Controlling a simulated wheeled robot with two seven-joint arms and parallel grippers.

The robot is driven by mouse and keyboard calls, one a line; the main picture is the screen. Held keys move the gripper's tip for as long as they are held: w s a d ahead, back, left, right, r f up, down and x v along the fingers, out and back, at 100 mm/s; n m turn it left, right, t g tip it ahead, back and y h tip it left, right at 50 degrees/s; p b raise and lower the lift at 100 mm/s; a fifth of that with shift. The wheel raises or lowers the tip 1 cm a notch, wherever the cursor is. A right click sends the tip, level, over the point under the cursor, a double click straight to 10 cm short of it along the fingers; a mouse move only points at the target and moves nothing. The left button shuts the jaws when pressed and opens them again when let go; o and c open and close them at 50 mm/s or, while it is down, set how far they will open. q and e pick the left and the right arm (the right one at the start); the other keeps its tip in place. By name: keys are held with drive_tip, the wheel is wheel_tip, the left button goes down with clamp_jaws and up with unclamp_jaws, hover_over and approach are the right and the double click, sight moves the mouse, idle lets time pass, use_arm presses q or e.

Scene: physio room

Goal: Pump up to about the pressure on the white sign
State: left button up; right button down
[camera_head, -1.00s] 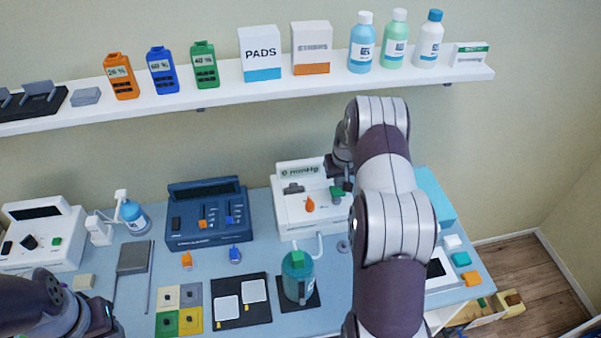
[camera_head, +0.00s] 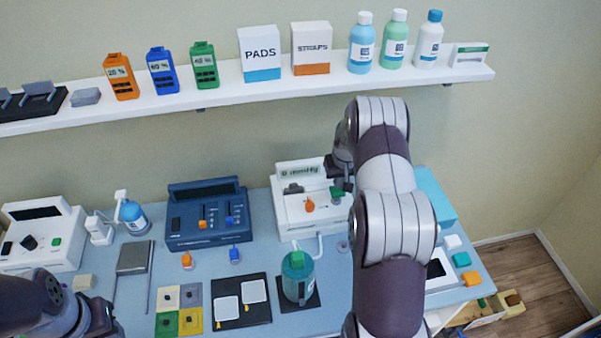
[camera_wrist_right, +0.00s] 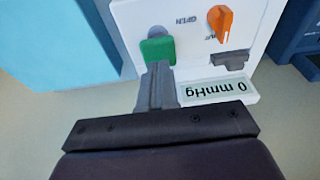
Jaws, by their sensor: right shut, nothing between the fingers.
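The white pump unit (camera_head: 318,218) stands at the back of the table, right of centre. Its display (camera_head: 299,172) reads 0 mmHg; it shows upside down in the right wrist view (camera_wrist_right: 214,91). The unit has an orange knob (camera_wrist_right: 221,22) and a green button (camera_wrist_right: 157,50). My right gripper (camera_wrist_right: 158,72) is shut and empty, its tips at the green button; I cannot tell whether they press it. I cannot make out a white sign with a pressure on it. My left arm shows at the lower left, its fingers out of the picture.
A teal canister (camera_head: 297,281) with a tube stands in front of the unit. A dark blue device (camera_head: 207,232) is to its left, a light blue box (camera_head: 434,197) to its right. A shelf (camera_head: 225,98) with boxes and bottles runs above.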

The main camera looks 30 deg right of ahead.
sight(338, 191)
drive_tip(key=shift+f, duration=0.15)
idle(0.3)
drive_tip(key=shift+f+b, duration=1.75)
drive_tip(key=shift+f, duration=0.35)
drive_tip(key=shift+r+p, duration=1.35)
drive_tip(key=shift+r, duration=0.85)
